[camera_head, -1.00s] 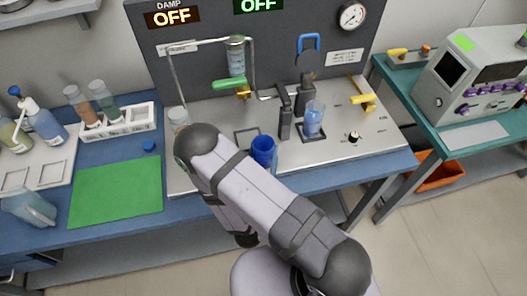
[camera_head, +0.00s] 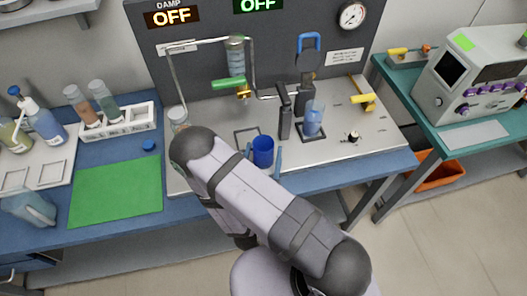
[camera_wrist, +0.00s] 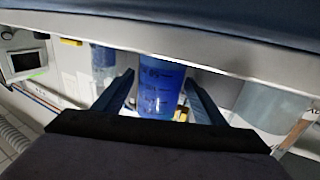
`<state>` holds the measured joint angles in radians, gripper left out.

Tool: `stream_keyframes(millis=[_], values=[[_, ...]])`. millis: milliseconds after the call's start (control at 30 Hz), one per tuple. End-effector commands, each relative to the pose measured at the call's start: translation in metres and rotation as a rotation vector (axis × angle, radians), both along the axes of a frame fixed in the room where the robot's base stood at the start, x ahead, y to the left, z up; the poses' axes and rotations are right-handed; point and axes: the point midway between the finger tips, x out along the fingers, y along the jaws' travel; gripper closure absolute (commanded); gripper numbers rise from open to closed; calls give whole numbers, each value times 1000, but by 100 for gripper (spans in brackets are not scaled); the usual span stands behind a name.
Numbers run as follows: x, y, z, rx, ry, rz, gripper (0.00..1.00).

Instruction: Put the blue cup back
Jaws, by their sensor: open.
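The blue cup (camera_head: 263,151) is upright at the front edge area of the steel worktop, just in front and right of an empty dark square outline (camera_head: 246,136). My gripper (camera_head: 264,156) is open, with one blue-grey finger on each side of the cup. In the wrist view the cup (camera_wrist: 161,88) sits between the spread fingers (camera_wrist: 160,76), with visible gaps on both sides. The cup's base is hidden in the head view. A clear beaker with a blue tint (camera_head: 313,119) stands on the other dark square, to the right.
A dark upright clamp (camera_head: 284,112) stands behind and right of the cup. A glass column with a green-handled valve (camera_head: 230,84) is behind it. A small glass (camera_head: 178,118) stands left, partly behind my arm. A green mat (camera_head: 116,190) lies clear on the left bench.

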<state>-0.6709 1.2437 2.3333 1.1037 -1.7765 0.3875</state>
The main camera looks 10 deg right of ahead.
Motion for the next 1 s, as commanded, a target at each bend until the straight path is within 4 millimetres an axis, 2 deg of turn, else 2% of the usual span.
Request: stream_keyframes(millis=[400, 1000], values=[[-28, 12, 0, -3, 1, 2, 35], [-30, 13, 3, 11, -8, -4, 35]])
